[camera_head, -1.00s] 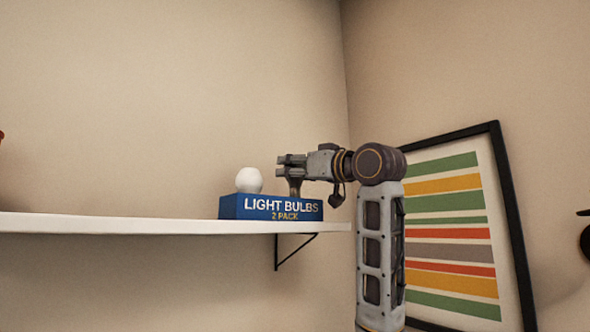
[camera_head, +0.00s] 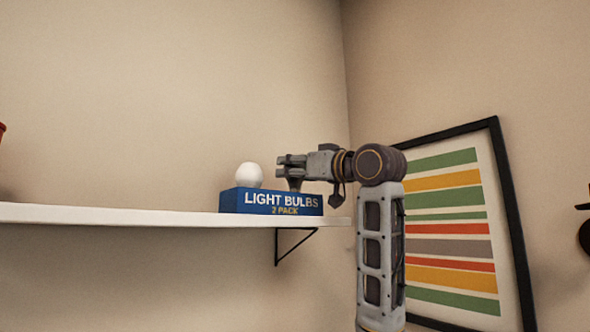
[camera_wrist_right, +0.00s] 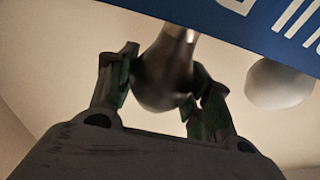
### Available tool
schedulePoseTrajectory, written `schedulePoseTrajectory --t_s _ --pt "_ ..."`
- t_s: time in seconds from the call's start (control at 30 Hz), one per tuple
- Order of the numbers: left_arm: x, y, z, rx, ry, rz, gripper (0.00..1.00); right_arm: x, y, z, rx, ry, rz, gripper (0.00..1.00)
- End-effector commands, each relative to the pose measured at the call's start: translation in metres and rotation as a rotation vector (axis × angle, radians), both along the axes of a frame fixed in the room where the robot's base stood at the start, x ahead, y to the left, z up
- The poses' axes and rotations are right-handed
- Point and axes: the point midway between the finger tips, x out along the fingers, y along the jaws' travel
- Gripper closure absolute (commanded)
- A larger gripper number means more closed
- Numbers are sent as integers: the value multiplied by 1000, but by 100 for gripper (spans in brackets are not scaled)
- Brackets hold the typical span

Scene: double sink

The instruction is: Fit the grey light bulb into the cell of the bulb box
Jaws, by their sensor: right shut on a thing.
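The blue bulb box (camera_head: 270,202), marked "LIGHT BULBS 2 PACK", sits on the white shelf near its right end. A white bulb (camera_head: 249,176) stands in its left part. My right gripper (camera_head: 284,167) is above the box's right part, shut on the grey bulb (camera_head: 295,185), whose lower end reaches the box's top edge. In the right wrist view the grey bulb (camera_wrist_right: 165,75) sits between the fingers, its metal base toward the box (camera_wrist_right: 240,25); the white bulb (camera_wrist_right: 278,84) is beside it. The cell is hidden, so I cannot tell whether the base is inside. My left gripper is not in view.
The white shelf (camera_head: 130,214) runs left from the box on a black bracket (camera_head: 290,245). A red object (camera_head: 2,130) is cut off at the left edge. A framed striped picture (camera_head: 450,225) stands behind my right arm.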

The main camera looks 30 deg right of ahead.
Motion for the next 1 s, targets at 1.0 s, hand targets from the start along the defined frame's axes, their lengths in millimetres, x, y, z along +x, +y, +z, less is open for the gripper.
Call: schedulePoseTrajectory --t_s 1.0 --pt "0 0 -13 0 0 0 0 0 0 -16 0 0 0 64"
